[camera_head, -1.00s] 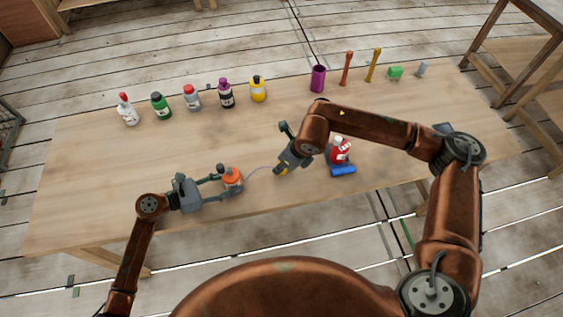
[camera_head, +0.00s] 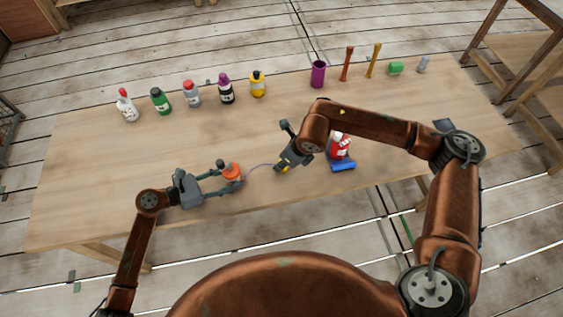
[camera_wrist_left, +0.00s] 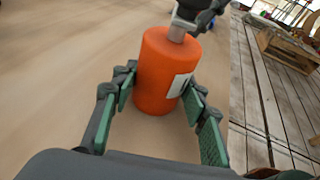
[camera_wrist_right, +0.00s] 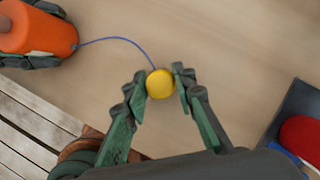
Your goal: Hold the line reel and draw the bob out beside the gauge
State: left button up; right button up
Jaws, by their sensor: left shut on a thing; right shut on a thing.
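The orange line reel (camera_head: 231,171) stands near the front edge of the table. It also shows in the left wrist view (camera_wrist_left: 158,80) as an orange cylinder with a white label. My left gripper (camera_head: 226,177) is shut on it, with a finger on either side. My right gripper (camera_wrist_right: 160,90) is shut on the yellow bob (camera_wrist_right: 160,83), which is partly hidden by my fingers in the head view (camera_head: 283,169). A thin curved line (camera_wrist_right: 115,40) runs from the reel to the bob. I cannot tell for certain which thing is the gauge.
A red bottle (camera_head: 340,146) and a blue bar (camera_head: 343,166) are right of my right gripper, with a dark tray (camera_wrist_right: 292,105) there. Several bottles, a purple cup (camera_head: 318,74) and upright sticks stand along the back. The middle of the table (camera_head: 150,148) is clear.

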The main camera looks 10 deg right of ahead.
jog(key=shift+s+d, duration=0.2)
jog(key=shift+d, duration=2.9)
jog(key=shift+s+d, duration=0.15)
jog(key=shift+d, duration=2.95)
jog(key=shift+a, duration=0.2)
jog(key=shift+a+f, duration=0.15)
jog(key=shift+a, duration=0.25)
jog(key=shift+f, duration=0.4)
jog(key=o, duration=1)
